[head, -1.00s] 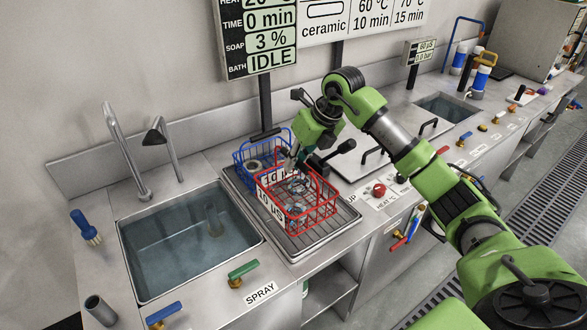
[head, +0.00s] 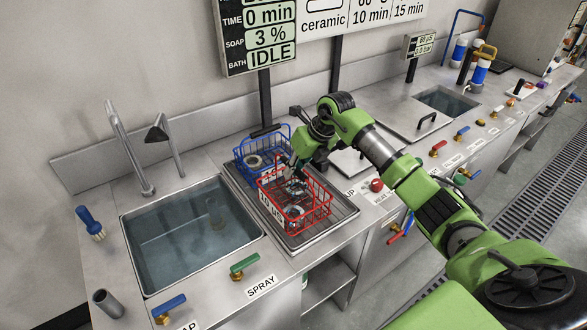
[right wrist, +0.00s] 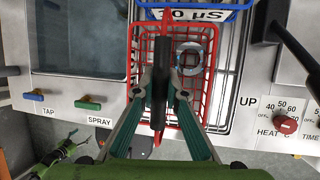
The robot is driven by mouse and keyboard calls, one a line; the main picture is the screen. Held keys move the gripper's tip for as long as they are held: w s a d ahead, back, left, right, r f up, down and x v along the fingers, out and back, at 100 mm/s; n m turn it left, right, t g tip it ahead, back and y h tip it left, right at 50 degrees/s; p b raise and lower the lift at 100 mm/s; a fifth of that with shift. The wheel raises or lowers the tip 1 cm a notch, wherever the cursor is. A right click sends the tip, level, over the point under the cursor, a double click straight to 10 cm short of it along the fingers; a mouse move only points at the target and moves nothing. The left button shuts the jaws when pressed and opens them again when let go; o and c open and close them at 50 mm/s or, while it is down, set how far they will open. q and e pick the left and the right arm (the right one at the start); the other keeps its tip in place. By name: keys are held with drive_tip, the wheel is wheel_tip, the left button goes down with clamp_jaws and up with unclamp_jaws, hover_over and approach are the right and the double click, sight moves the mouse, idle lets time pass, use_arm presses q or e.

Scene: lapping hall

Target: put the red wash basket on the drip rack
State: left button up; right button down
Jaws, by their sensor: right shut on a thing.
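The red wash basket (head: 296,207) is a wire basket with a label and round parts inside. It is over the front part of the drip rack (head: 322,229), a ridged metal tray right of the sink. I cannot tell whether its bottom touches the rack. My right gripper (head: 289,164) is shut on the basket's handle. In the right wrist view the fingers (right wrist: 160,98) close on the dark grip of the red handle, and the basket (right wrist: 196,105) shows below. A green arm part of mine at lower left there seems to carry my left gripper (right wrist: 72,136); its fingers are unclear.
A blue basket (head: 262,152) stands at the back of the rack, close behind the red one. The water-filled sink (head: 190,235) with its tap (head: 128,150) is left. A lid with a dark handle and a red knob (head: 376,185) are right.

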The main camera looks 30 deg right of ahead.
drive_tip(key=c, duration=2)
unclamp_jaws()
drive_tip(key=shift+c, duration=0.2)
drive_tip(key=shift+s, duration=0.1)
drive_tip(key=shift+d+r, duration=0.2)
drive_tip(key=shift+r, duration=0.3)
drive_tip(key=b+v, duration=0.2)
drive_tip(key=v, duration=0.9)
drive_tip(key=shift+s, duration=0.15)
drive_tip(key=shift+a, duration=0.15)
